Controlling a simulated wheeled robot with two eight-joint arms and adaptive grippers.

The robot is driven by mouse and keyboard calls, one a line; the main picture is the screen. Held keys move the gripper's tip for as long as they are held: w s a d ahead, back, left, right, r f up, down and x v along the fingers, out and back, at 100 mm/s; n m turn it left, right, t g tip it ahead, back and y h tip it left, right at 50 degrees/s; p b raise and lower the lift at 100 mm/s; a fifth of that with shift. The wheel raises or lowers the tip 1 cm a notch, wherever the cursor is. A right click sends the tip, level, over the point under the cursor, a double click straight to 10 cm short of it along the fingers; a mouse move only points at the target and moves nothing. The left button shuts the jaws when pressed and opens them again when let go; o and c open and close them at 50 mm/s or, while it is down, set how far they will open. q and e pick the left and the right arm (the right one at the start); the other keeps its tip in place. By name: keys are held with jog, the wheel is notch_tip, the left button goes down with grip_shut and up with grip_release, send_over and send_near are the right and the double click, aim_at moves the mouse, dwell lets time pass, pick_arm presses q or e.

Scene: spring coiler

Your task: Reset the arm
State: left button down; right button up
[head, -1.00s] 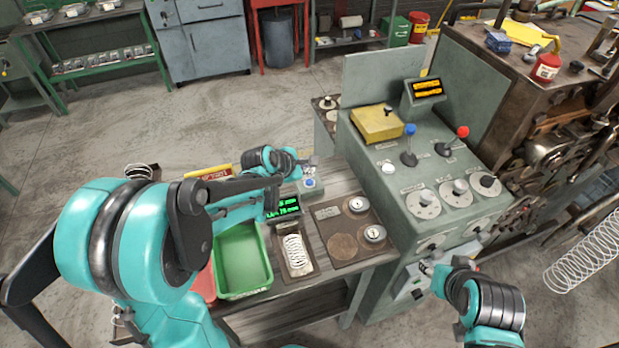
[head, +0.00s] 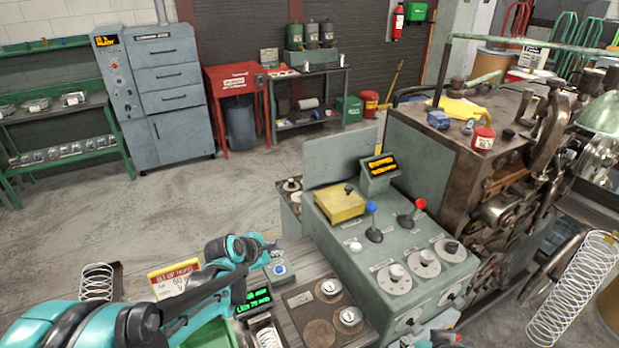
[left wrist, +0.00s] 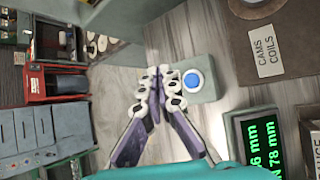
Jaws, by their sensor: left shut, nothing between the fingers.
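My left arm comes in from the lower left in the head view, over the wooden bench. My left gripper (head: 270,246) is at the bench's far edge, just beyond a small grey box with a blue button (head: 280,269). In the left wrist view the gripper's fingertips (left wrist: 156,76) meet, with nothing between them. The blue button (left wrist: 193,80) shows beside the tips there; I cannot tell their height above the box. My right gripper (head: 437,324) shows only in part at the bottom edge, by the front of the grey control console (head: 385,262); its fingers are not clear.
A green digital display (head: 254,301), a setup card (head: 174,280) and round weights (head: 331,288) are on the bench near my left arm. The console carries blue and red levers and several dials. A large spring (head: 570,290) hangs at right. The floor behind the bench is clear.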

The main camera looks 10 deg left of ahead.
pick_arm(q)
jog(key=s+r+m+g+y+b, duration=0.1)
jog(key=s+m+y+b, duration=0.2)
jog(key=s+m, duration=2)
jog(key=shift+s+r, duration=0.15)
jog(key=shift+s, duration=0.9)
